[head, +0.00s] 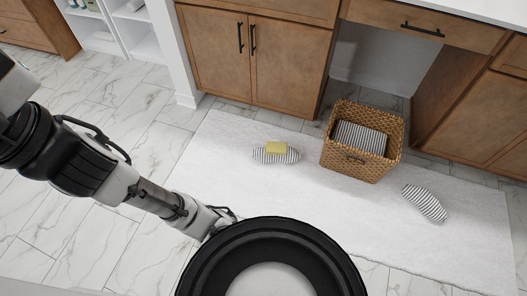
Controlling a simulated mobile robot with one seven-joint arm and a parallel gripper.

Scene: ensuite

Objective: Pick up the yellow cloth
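The yellow cloth (276,148) looks like a small folded block. It lies on top of a grey-and-white striped oval item (288,159) on the white rug, left of the wicker basket. My gripper (225,215) is at the end of my arm, lower in the picture and to the left of the cloth, apart from it. The gripper is small in view and partly hidden by the black round part of my body, so its fingers are not clear.
A wicker basket (342,159) holding a striped item (360,137) stands on the rug (330,215). Another striped oval item (424,203) lies to the right. Wooden cabinets (265,60) line the back. Open marble-look floor (110,245) is at left.

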